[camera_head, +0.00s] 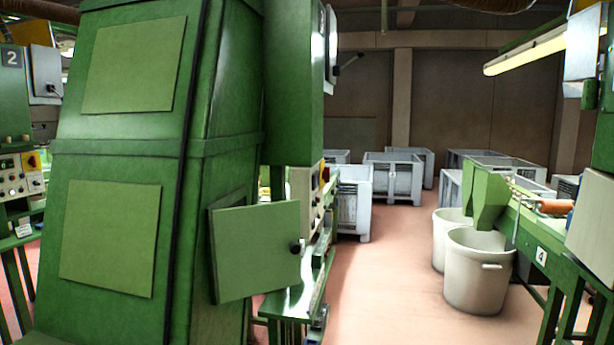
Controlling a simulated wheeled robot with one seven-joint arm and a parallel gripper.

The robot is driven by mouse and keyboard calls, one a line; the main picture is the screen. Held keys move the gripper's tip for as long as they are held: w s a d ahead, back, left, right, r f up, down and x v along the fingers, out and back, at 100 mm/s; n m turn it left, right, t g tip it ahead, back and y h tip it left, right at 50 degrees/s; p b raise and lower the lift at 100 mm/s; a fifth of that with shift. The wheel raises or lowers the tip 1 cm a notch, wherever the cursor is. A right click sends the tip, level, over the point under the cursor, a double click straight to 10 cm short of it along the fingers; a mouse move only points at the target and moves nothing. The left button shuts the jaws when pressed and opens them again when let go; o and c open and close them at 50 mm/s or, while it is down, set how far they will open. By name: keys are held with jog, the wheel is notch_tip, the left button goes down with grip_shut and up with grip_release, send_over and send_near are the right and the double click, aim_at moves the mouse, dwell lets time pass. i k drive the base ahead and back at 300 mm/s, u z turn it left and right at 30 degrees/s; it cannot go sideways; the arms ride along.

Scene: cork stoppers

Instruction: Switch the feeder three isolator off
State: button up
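I cannot make out a feeder three isolator or any label with a 3. A control panel (20,178) at the left edge has several knobs and a small red-and-yellow switch (33,160); a sign with the number 2 (12,57) is above it. A second control panel (305,195), seen at a steep angle behind the large green machine, has a small red-and-yellow part (326,174). The position of either switch is too small to tell. My gripper is not in view.
The tall green machine (120,150) fills the left foreground. A green hinged door (256,252) with a black knob stands open from its side. The pinkish floor (385,270) is clear in the middle. White bins (478,272) and a green bench marked 4 (541,257) stand right; grey crates (393,177) stand behind.

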aim_at(326, 173)
jog(key=z, duration=0.3)
jog(key=i, duration=1.35)
jog(key=z, duration=0.25)
jog(key=i, duration=1.5)
jog(key=u, duration=0.2)
